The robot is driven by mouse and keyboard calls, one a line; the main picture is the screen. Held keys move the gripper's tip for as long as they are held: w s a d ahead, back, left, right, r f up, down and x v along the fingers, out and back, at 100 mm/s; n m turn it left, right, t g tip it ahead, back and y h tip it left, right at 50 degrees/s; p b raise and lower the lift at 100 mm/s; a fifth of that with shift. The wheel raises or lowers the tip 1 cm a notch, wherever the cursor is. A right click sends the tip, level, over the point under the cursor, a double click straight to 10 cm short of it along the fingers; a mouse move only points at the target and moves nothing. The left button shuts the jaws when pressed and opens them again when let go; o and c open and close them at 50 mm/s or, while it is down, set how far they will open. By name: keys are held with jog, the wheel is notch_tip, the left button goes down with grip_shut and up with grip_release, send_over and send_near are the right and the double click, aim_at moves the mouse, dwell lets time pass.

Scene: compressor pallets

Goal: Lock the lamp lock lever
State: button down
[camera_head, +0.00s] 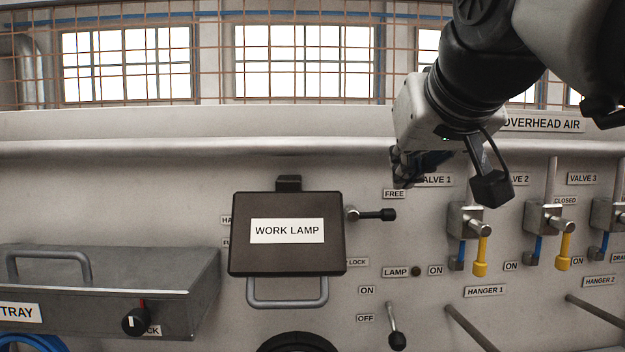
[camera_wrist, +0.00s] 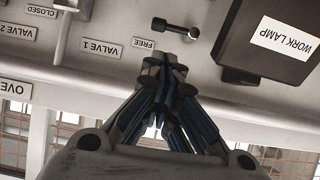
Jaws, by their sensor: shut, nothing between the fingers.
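The lamp lock lever (camera_head: 376,214) is a short metal rod with a black grip, on the panel just right of the black WORK LAMP box (camera_head: 288,255). It points level to the right, just below the FREE label (camera_head: 394,194). My gripper (camera_head: 403,180) is shut and empty, above the lever near the FREE label.
Valves with yellow and blue handles (camera_head: 480,255) line the right side. A lamp switch (camera_head: 393,325) with ON and OFF labels is below. A grey tray (camera_head: 120,275) with a handle juts out at left. Hanger rods (camera_head: 470,327) stick out at lower right.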

aim_at(374, 215)
jog(key=x, duration=0.9)
jog(key=shift+w+f, duration=0.15)
jog(key=shift+w, duration=0.1)
jog(key=shift+d+f, duration=0.2)
jog(key=shift+d, duration=0.05)
